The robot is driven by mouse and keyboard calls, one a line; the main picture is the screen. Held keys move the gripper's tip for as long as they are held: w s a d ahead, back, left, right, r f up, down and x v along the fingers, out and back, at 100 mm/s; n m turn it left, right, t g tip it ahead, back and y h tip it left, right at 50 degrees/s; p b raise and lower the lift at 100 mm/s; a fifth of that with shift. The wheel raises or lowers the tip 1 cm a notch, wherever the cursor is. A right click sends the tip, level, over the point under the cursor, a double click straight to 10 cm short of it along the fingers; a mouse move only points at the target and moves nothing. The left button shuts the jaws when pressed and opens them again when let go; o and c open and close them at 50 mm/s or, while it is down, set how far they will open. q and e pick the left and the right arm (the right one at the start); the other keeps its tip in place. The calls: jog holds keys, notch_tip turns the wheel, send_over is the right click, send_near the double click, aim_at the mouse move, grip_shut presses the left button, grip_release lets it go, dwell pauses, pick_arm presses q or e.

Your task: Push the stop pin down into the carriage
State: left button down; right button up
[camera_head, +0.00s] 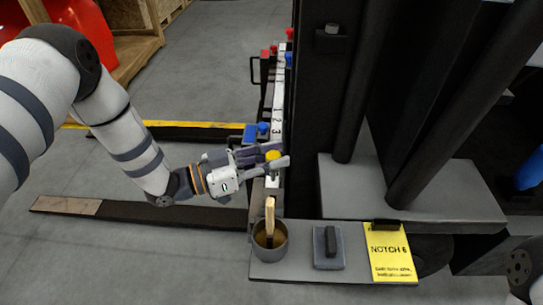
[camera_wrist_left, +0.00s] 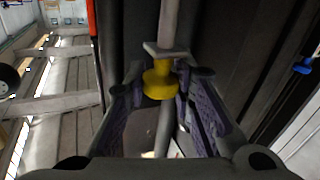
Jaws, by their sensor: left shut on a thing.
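The stop pin has a yellow knob (camera_head: 272,156), and its knob also shows in the left wrist view (camera_wrist_left: 160,82). It stands at the near end of the numbered white rail (camera_head: 276,115) on the carriage, left of the dark mast. My left gripper (camera_head: 277,155) reaches in from the left with its fingers on either side of the pin, shut on it. In the left wrist view my left gripper (camera_wrist_left: 163,98) has the knob between its dark fingers, below a grey plate and rod. The pin's lower part and its hole are hidden. My right gripper is not in view.
A grey shelf in front carries a cup (camera_head: 269,242) with a wooden-handled tool, a dark block on a pad (camera_head: 328,246) and a yellow "NOTCH 6" card (camera_head: 390,251). Blue knobs (camera_head: 263,127) and red knobs stand farther along the rail. A dark fork (camera_head: 150,213) lies low at left.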

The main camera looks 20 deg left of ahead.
aim_at(273, 181)
pick_arm(q)
notch_tip(273, 181, down, 6)
jog(key=b, duration=0.3)
jog(key=shift+b, duration=0.35)
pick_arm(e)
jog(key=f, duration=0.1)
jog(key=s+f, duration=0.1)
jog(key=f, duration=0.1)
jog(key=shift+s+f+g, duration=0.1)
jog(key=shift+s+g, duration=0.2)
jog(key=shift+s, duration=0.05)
pick_arm(q)
jog(key=shift+r+p, duration=0.1)
jog(key=shift+p, duration=0.25)
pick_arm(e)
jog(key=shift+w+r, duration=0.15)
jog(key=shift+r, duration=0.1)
pick_arm(q)
jog(key=shift+f+b, duration=2)
jog(key=shift+f, duration=0.8)
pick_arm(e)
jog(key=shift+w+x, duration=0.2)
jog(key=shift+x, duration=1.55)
pick_arm(q)
jog(key=c, duration=1.3)
grip_release()
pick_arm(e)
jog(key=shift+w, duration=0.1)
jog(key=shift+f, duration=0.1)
